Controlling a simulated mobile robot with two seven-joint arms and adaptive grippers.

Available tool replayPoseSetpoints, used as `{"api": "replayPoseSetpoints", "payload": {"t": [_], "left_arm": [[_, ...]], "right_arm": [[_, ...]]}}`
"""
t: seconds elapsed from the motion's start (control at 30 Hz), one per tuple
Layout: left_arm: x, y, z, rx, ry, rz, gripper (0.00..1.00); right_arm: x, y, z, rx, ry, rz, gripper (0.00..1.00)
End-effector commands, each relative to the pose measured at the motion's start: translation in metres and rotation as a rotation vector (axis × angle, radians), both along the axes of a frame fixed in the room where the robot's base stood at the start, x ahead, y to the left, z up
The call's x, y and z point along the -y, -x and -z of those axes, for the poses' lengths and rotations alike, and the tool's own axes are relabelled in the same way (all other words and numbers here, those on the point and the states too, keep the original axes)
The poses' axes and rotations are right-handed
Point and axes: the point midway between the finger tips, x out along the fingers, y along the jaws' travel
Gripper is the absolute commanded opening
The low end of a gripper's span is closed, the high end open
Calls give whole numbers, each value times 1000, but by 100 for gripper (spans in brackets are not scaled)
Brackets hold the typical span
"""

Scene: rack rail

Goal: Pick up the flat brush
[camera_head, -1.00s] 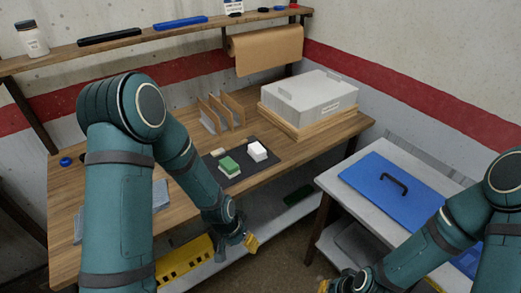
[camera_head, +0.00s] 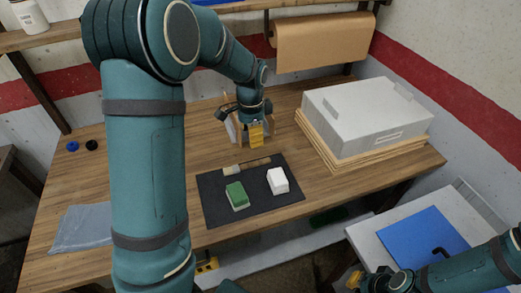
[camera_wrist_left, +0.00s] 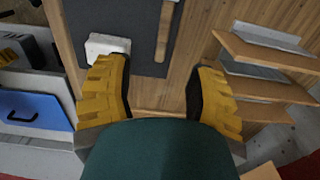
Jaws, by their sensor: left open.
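The flat brush (camera_head: 233,170) lies along the back edge of a dark mat (camera_head: 215,210), with a pale head at the left and a wooden handle toward the right. My left gripper (camera_head: 255,132) is open and empty, above the table just behind the brush handle. In its wrist view, bare table shows between the spread fingers (camera_wrist_left: 160,95). My right gripper (camera_head: 357,279) is low at the bottom right, partly hidden by its own arm.
A green block (camera_head: 236,194) and a white block (camera_head: 278,180) lie on the mat near the brush. Upright wooden dividers (camera_wrist_left: 265,55) stand close to my left gripper. A grey crate (camera_head: 360,115) sits at the right. The table's front left holds a grey cloth (camera_head: 82,228).

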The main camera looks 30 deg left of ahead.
Motion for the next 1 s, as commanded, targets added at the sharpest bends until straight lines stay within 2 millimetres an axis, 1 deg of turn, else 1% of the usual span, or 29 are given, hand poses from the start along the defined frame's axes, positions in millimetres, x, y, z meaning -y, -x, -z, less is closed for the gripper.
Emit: {"api": "replayPoseSetpoints", "payload": {"t": [0.13,0.23,0.37,0.5,0.6,0.7,0.87,1.0], "left_arm": [[0,0,0,0,0,-2,55],[0,0,8,-1,1,-2,55],[0,1,31,-3,0,-3,55],[0,1,59,-3,0,-3,55],[-1,1,73,-1,0,-2,55],[-1,1,83,-1,0,-2,55],[-1,0,89,1,1,-3,55],[-1,0,102,-2,-1,-2,55]], "right_arm": [[0,1,0,-2,0,-1,0],[0,2,2,-3,0,-1,0],[0,3,6,-5,-1,-3,0],[-1,4,11,-9,-2,-6,0],[-1,5,14,-11,-2,-7,0],[-1,6,15,-12,-2,-9,0],[-1,6,16,-13,-2,-9,0],[-1,7,19,-15,-4,-11,0]]}}
